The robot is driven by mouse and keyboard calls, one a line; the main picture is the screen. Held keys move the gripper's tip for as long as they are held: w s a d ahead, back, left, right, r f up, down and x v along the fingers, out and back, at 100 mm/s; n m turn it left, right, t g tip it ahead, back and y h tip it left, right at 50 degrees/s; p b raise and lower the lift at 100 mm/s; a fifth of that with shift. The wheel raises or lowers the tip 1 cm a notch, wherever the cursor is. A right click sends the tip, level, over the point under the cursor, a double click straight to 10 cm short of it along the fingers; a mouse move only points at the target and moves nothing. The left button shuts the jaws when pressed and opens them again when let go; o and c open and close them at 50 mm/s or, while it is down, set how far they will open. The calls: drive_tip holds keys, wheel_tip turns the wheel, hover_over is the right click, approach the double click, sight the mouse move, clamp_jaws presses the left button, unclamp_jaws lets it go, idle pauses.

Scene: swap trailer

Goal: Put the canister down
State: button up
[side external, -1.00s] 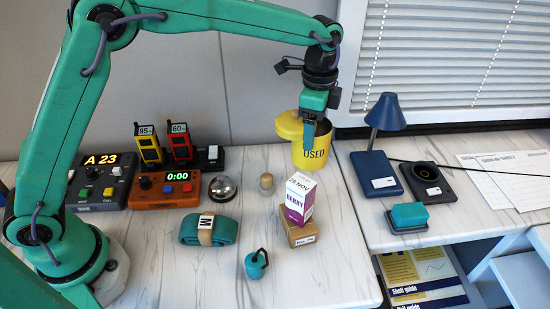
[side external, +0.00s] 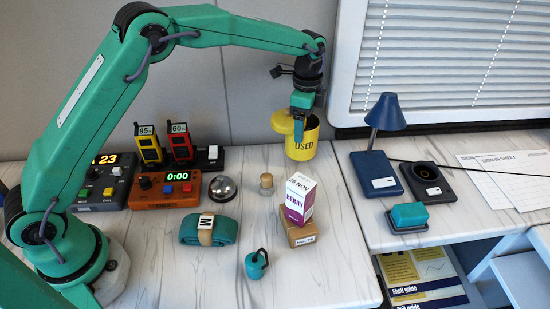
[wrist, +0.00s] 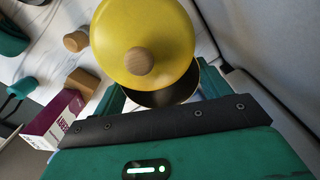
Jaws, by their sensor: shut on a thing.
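The yellow canister (side external: 303,146), marked USED, is upright at the back of the white table in the side view. My gripper (side external: 298,130) comes down on it from above and is shut on it, with a finger in front of its wall. The yellow lid (wrist: 143,40) with a wooden knob sits off to one side of the dark canister opening (wrist: 165,95) in the wrist view. The lid (side external: 283,122) also shows at the canister's left in the side view. I cannot tell whether the canister's base touches the table.
A purple-and-white BERRY carton (side external: 299,198) stands on a brown box (side external: 297,231) in front. A wooden peg (side external: 266,183) and a bell (side external: 222,187) are left of it. A blue lamp (side external: 384,130) stands on the right table. Bare tabletop lies between carton and canister.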

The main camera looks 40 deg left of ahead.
drive_tip(key=shift+f, duration=1.85)
drive_tip(key=o, duration=1.8)
drive_tip(key=shift+f, duration=0.15)
wheel_tip(320, 180, up, 12)
drive_tip(key=shift+r, duration=0.2)
